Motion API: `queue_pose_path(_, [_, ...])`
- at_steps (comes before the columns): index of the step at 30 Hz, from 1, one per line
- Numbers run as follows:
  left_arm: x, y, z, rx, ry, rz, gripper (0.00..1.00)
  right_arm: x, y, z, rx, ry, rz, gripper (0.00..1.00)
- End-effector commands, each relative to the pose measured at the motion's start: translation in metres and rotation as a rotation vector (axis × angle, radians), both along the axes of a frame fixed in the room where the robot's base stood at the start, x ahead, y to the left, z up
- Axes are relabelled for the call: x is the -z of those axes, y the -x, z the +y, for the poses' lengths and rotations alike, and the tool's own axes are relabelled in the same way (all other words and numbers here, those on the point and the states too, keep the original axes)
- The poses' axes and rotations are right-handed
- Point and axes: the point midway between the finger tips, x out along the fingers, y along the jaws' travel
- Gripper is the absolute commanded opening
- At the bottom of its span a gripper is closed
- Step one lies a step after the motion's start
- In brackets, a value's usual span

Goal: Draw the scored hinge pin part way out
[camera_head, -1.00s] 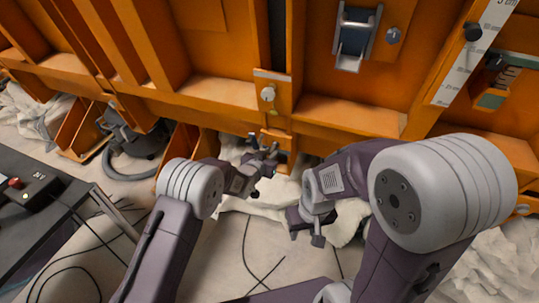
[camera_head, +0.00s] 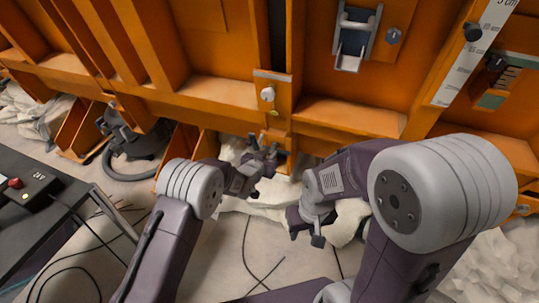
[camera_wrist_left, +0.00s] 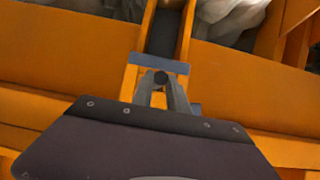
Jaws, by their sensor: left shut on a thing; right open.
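My left gripper (camera_head: 268,158) is at the lower front of the orange bed wall, just below the bracket with the pale round knob (camera_head: 267,94). In the left wrist view its grey fingers (camera_wrist_left: 163,92) are shut on a small dark round end, which looks like the hinge pin (camera_wrist_left: 161,77), in front of a blue-grey plate (camera_wrist_left: 158,63) on the orange frame. Any score mark is too small to see. In the head view the pin is hidden by the gripper. My right gripper (camera_head: 307,238) is open and empty, lower and to the right, apart from the wall.
The orange bed wall (camera_head: 225,75) spans the back, with a latch (camera_head: 352,38) and a white scale (camera_head: 476,55). A dark machine with a hose (camera_head: 130,135) stands at left. A dark bench with a control box (camera_head: 30,190) is at far left. Pale rubble lies below the wall.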

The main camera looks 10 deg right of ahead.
Motion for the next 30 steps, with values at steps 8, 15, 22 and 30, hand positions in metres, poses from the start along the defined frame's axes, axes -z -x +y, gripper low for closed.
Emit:
queue_pose_path(8, [0.000,0.000,0.000,0.000,0.001,-0.001,0.00,0.000,0.000,0.000,0.000,0.000,0.000,0.41])
queue_pose_path(15, [-0.001,0.000,0.000,0.000,0.001,-0.001,0.00,0.000,0.000,0.000,0.000,0.000,0.000,0.41])
queue_pose_path(22, [0.000,0.004,0.003,0.000,0.001,-0.002,0.00,-0.001,0.000,0.000,0.000,0.000,0.000,0.41])
queue_pose_path(30, [0.001,0.012,0.008,0.000,0.002,-0.002,0.00,-0.002,0.000,0.000,0.000,0.000,0.000,0.41])
